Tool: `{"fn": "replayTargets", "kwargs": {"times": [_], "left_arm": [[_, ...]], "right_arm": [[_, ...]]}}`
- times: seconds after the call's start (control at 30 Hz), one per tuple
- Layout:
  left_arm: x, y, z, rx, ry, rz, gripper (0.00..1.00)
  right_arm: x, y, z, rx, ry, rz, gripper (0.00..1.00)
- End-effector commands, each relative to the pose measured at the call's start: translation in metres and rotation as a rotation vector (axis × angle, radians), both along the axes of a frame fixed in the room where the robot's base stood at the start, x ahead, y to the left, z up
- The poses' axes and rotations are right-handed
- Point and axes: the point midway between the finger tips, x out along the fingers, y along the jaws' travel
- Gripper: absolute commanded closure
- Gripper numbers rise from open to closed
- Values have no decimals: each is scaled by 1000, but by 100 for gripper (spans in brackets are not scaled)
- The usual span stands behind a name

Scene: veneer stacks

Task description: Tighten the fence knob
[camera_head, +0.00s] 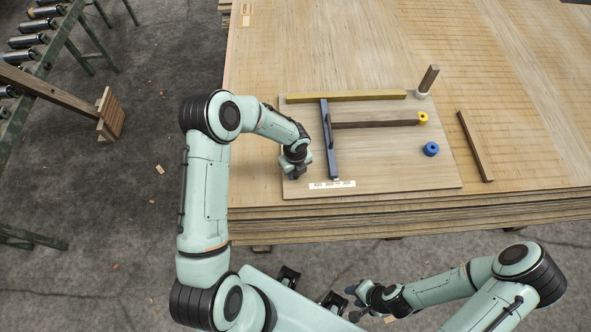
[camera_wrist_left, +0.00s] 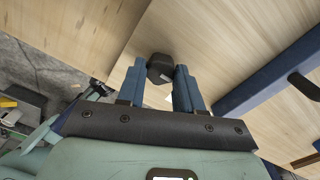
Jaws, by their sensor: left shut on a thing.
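The fence (camera_head: 329,145) is a dark blue bar with a black handle, lying across the light wooden board. It also shows in the left wrist view (camera_wrist_left: 262,84). The black knob (camera_wrist_left: 160,67) sits on the board surface beside the fence, between the blue fingertips of my left gripper (camera_wrist_left: 158,72). My left gripper (camera_head: 295,172) is shut on the knob, left of the fence; in the head view it hides the knob. My right gripper (camera_head: 355,300) is in front of the table, away from the board; its fingers look apart and empty.
The board (camera_head: 390,170) lies on a stack of veneer sheets (camera_head: 520,150). A scale strip (camera_head: 332,184) is at the fence's near end. A yellow bar (camera_head: 345,97), brown strip (camera_head: 375,124), yellow ring (camera_head: 423,118), blue ring (camera_head: 431,149), upright post (camera_head: 428,78) and loose strip (camera_head: 475,146) surround it.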

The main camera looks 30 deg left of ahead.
Motion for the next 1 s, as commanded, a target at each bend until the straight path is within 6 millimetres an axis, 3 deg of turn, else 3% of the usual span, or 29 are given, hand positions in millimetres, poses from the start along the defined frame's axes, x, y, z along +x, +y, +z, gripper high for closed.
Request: {"fn": "replayTargets", "kwargs": {"times": [0.17, 0.2, 0.23, 0.27, 0.67, 1.0], "left_arm": [[1, 1, 0, 1, -2, -3, 95], [1, 1, 0, 1, -2, -2, 52], [1, 1, 0, 1, -2, -2, 42], [1, 0, 0, 1, -2, -2, 39], [1, 0, 10, 1, -3, 1, 39], [2, 1, 82, 1, -7, 2, 39]], "right_arm": [[0, 0, 0, 0, 0, 0, 60], [0, 0, 0, 0, 0, 0, 60], [0, 0, 0, 0, 0, 0, 60], [0, 0, 0, 0, 0, 0, 60], [1, 0, 1, 0, -1, 0, 60], [8, 0, 12, 0, -9, 0, 60]]}}
